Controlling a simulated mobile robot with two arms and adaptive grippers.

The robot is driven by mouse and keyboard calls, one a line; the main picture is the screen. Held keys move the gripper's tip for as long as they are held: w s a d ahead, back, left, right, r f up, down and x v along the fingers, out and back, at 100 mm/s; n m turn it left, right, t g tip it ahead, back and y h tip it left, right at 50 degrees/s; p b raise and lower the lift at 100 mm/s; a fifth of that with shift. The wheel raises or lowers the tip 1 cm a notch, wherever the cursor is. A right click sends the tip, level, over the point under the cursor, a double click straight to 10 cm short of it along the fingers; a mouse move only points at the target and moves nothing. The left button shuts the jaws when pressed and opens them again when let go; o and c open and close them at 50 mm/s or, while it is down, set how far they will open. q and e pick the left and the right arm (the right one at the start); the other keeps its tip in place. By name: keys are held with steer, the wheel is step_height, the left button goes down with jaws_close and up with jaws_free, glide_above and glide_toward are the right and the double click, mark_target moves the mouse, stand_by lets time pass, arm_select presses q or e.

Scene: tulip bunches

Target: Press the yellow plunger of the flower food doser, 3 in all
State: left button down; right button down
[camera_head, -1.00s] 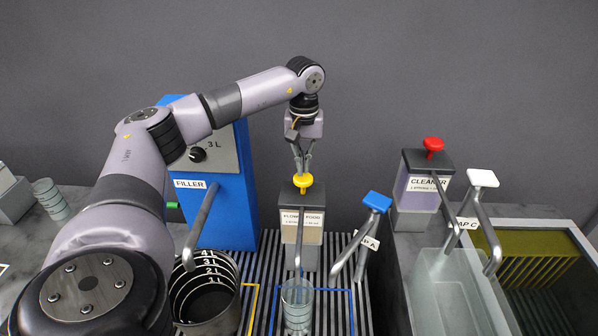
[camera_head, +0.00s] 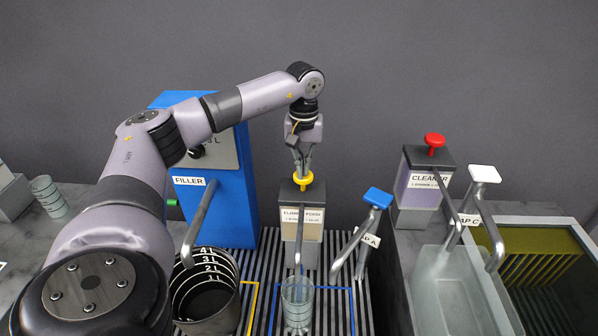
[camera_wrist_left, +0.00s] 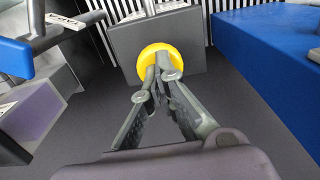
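The flower food doser (camera_head: 301,222) stands on the slatted counter with its yellow plunger (camera_head: 303,182) on top. My left gripper (camera_head: 303,172) points down with its fingers together, right at the plunger. In the left wrist view the closed fingertips (camera_wrist_left: 160,78) overlap the yellow plunger (camera_wrist_left: 153,56); they look to be touching it, but the exact contact is hidden. Nothing shows held between the fingers. A clear ribbed glass (camera_head: 297,305) stands below the doser's spout. My right gripper is not in view.
The blue filler (camera_head: 220,200) and a marked metal bucket (camera_head: 207,300) stand to the left. A blue-handled tap (camera_head: 378,197) is close on the right. Further right are the cleaner doser (camera_head: 428,185) with a red top, a white-handled tap (camera_head: 484,174) and a basin (camera_head: 445,285).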

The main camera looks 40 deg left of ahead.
arm_select(q)
steer(key=shift+f+b, duration=0.6)
steer(key=shift+f, duration=0.75)
step_height(320, 180, up, 8)
steer(key=p, duration=0.6)
